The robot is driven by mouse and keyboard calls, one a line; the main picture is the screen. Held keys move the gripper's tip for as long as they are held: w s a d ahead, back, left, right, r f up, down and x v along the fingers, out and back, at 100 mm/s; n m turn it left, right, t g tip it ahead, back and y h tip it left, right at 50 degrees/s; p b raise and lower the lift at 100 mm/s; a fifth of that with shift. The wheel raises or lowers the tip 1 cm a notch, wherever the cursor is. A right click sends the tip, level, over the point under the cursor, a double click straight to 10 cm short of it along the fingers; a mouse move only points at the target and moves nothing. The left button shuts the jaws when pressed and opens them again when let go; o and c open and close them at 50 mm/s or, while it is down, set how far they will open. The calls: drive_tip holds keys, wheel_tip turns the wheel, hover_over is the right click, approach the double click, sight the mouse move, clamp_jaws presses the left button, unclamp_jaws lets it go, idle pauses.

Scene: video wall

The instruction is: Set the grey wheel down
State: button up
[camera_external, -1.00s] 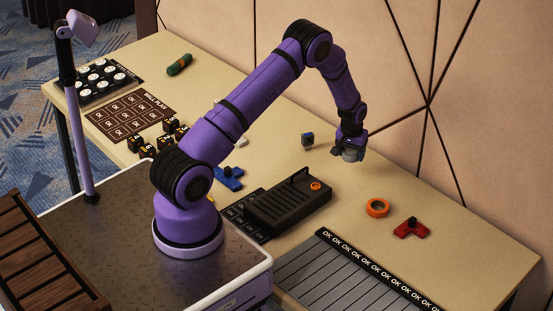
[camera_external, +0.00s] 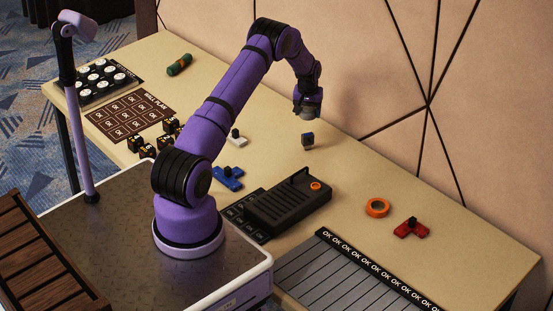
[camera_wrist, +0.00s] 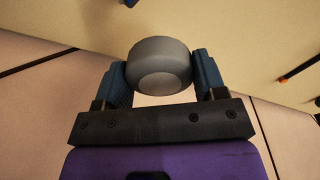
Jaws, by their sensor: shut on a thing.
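The grey wheel (camera_wrist: 160,64) is a short, thick grey disc. In the wrist view it sits between the two blue fingers of my gripper (camera_wrist: 161,78), which is shut on it. In the external view my gripper (camera_external: 307,111) holds the wheel in the air over the far side of the table, near the wall. There the wheel shows only as a small grey patch under the fingers. It is clear of the tabletop (camera_external: 350,180).
A small dark block (camera_external: 307,140) stands below my gripper. A white piece (camera_external: 237,139), a blue piece (camera_external: 228,178) and a black device (camera_external: 290,202) lie nearer. An orange ring (camera_external: 378,208) and a red piece (camera_external: 411,228) lie right.

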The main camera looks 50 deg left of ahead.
drive_tip(key=n, duration=0.2)
hover_over(265, 122)
drive_tip(key=shift+f, duration=4.75)
drive_tip(key=shift+f, duration=0.15)
drive_tip(key=o, duration=1)
drive_tip(key=r, duration=0.8)
drive_tip(key=s+d+r, duration=0.1)
drive_tip(key=r, duration=0.3)
drive_tip(key=shift+s+r, duration=0.1)
